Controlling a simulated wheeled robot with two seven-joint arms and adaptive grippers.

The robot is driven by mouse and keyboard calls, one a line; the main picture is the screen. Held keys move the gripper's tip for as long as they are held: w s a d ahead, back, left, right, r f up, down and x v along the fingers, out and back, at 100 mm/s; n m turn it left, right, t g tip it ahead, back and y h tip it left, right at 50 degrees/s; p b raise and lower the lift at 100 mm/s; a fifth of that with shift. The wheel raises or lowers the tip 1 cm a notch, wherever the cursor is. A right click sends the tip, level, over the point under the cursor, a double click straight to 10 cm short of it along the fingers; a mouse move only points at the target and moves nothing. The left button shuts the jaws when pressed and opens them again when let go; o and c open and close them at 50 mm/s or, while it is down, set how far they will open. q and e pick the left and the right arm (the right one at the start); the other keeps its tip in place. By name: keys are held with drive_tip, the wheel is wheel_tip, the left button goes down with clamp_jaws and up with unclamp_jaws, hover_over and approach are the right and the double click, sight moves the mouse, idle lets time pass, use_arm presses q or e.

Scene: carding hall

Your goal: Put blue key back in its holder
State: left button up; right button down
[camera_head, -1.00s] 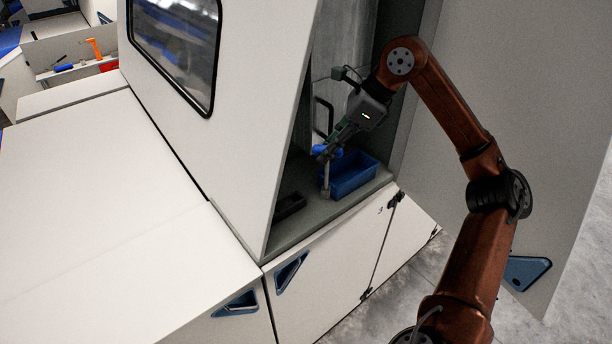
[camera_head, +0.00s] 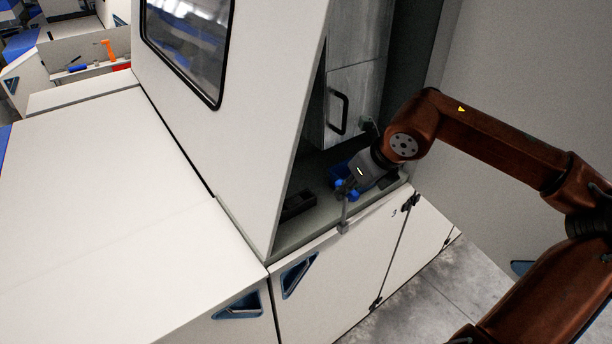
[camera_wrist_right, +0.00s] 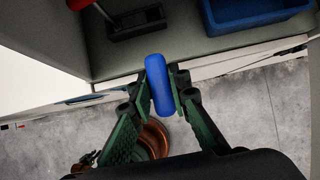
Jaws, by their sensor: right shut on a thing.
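The blue key shows its blue handle (camera_head: 341,188) and a grey shaft hanging down near the front edge of the cabinet shelf. My right gripper (camera_head: 349,186) is shut on the handle. In the right wrist view the blue key (camera_wrist_right: 160,84) sits between the green fingers, and its shaft is hidden. A black block with a slot, which may be the holder (camera_wrist_right: 136,23), lies on the shelf ahead of the key, apart from it. It also shows in the head view (camera_head: 297,206), left of the gripper. My left gripper is not in view.
A blue bin (camera_wrist_right: 250,14) stands on the shelf (camera_wrist_right: 192,46), right of the black block. A red object (camera_wrist_right: 80,4) with a grey shaft shows at the wrist view's top left. The white cabinet wall (camera_head: 270,130) bounds the opening on the left.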

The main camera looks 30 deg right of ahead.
sight(340, 180)
drive_tip(key=shift+w+r+p, duration=0.25)
drive_tip(key=shift+w+p, duration=0.6)
drive_tip(key=shift+p, duration=0.15)
drive_tip(key=shift+w+p, duration=0.4)
drive_tip(key=shift+w, duration=0.25)
drive_tip(key=w+f+p, duration=0.2)
drive_tip(key=w, duration=0.5)
drive_tip(key=w+a+f+p, duration=0.1)
drive_tip(key=w+f+p, duration=0.1)
drive_tip(key=w, duration=0.4)
drive_tip(key=shift+w+p, duration=0.4)
drive_tip(key=shift+p, duration=0.2)
drive_tip(key=shift+f, duration=0.1)
drive_tip(key=c, duration=1.8)
unclamp_jaws()
